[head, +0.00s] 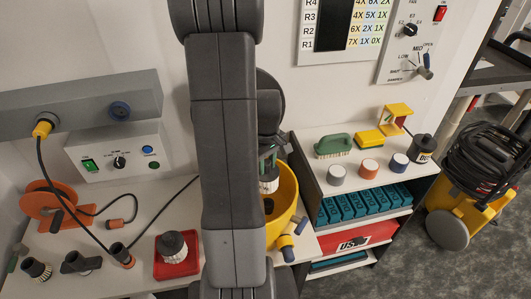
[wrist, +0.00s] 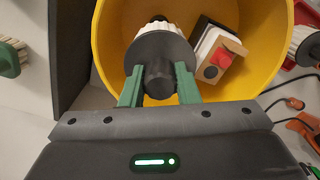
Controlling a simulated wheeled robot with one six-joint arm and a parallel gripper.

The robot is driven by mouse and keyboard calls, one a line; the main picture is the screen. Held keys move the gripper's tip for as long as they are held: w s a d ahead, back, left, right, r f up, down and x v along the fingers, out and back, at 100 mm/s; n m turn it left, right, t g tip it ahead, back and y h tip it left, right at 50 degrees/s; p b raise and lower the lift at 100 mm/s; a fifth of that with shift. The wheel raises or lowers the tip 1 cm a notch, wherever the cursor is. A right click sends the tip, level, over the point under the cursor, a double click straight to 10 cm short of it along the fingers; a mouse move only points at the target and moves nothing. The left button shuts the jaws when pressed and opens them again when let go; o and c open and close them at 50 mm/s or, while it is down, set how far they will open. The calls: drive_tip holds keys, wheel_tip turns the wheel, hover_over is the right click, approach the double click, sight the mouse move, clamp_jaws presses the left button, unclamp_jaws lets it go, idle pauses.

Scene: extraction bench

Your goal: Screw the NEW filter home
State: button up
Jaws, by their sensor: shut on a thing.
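My gripper (wrist: 159,72) is shut on the dark end knob of a filter (wrist: 158,47). This filter has a wide dark cap and clean-looking white pleats, and it also shows in the head view (head: 268,184), hanging below my gripper. It is over the open yellow tub (wrist: 108,60), whose rim also shows in the head view (head: 290,190). A small dark part (wrist: 159,18) shows just past the filter; whether they touch is hidden. A second filter (head: 172,243), greyer with a dark cap, stands in a red tray (head: 178,268) left of the tub.
A shelf unit (head: 345,180) with brushes, round caps and teal boxes stands close right. An orange reel (head: 50,207), cables and black fittings (head: 76,262) lie left. My arm hides the middle.

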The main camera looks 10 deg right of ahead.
sight(268, 172)
drive_tip(key=shift+s+d+n, duration=0.2)
drive_tip(key=shift+d+n, duration=0.05)
drive_tip(key=shift+n, duration=0.05)
drive_tip(key=shift+f, duration=0.1)
drive_tip(key=shift+f+b, duration=2.45)
drive_tip(key=shift+f, duration=0.4)
drive_tip(key=shift+s+f+b, duration=0.1)
drive_tip(key=shift+f+b, duration=1.3)
drive_tip(key=shift+f, duration=0.05)
drive_tip(key=m, duration=0.4)
drive_tip(key=shift+m, duration=0.3)
drive_tip(key=m, duration=0.4)
drive_tip(key=shift+m, duration=0.3)
drive_tip(key=o, duration=1.2)
drive_tip(key=shift+c, duration=0.2)
